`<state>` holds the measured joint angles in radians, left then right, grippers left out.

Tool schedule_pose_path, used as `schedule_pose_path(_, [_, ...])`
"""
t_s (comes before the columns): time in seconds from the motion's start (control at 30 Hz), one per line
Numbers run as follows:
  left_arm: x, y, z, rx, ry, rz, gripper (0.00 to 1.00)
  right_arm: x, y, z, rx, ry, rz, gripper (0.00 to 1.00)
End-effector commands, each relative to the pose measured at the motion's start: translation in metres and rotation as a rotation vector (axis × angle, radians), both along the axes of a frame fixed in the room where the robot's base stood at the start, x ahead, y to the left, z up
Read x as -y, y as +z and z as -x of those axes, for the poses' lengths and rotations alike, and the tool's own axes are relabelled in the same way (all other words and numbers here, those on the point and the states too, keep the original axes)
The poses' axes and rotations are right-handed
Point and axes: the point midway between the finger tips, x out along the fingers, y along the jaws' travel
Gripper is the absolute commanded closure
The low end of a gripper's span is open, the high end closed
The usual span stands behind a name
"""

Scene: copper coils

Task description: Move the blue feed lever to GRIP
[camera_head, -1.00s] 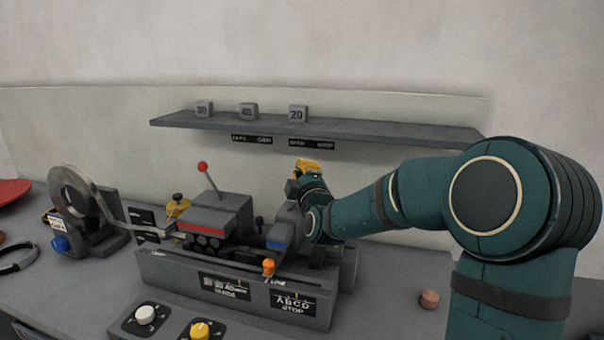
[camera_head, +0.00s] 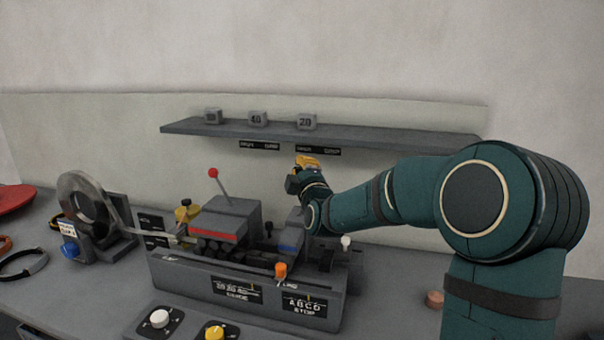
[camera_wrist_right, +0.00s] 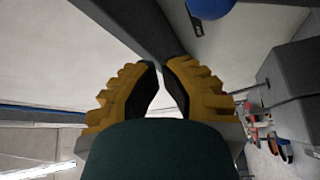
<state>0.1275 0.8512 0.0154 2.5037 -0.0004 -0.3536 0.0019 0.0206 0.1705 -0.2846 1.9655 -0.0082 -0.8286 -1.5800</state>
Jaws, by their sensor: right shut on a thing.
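My right gripper (camera_head: 304,162), with yellow fingers, is above the right end of the grey machine (camera_head: 200,280), below the shelf. In the right wrist view its fingertips (camera_wrist_right: 161,66) are nearly together; what lies between them is hard to make out. A blue ball (camera_wrist_right: 210,7) shows past the fingers at the top of that view; I cannot tell whether it is the feed lever's knob. In the head view no blue lever is clear on the machine. The GRIP mark is not readable. My left gripper is out of view.
A red-knobbed lever (camera_head: 213,174) and an orange knob (camera_head: 281,269) are on the machine. A white knob (camera_head: 346,242) is near its right end. A coil reel (camera_head: 82,203) stands left, with a blue knob (camera_head: 70,250). The shelf (camera_head: 400,139) holds number blocks.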

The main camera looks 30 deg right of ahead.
Motion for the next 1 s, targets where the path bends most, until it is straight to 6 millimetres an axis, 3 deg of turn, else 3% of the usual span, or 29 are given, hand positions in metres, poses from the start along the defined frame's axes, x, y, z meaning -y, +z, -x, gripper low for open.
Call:
schedule_pose_path(0.5, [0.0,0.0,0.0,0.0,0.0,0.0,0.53,-0.038,-0.03,0.073,0.0,0.002,-0.001,1.0])
schedule_pose_path(1.0, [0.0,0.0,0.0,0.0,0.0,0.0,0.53,-0.043,-0.034,0.082,0.001,0.002,0.0,1.0])
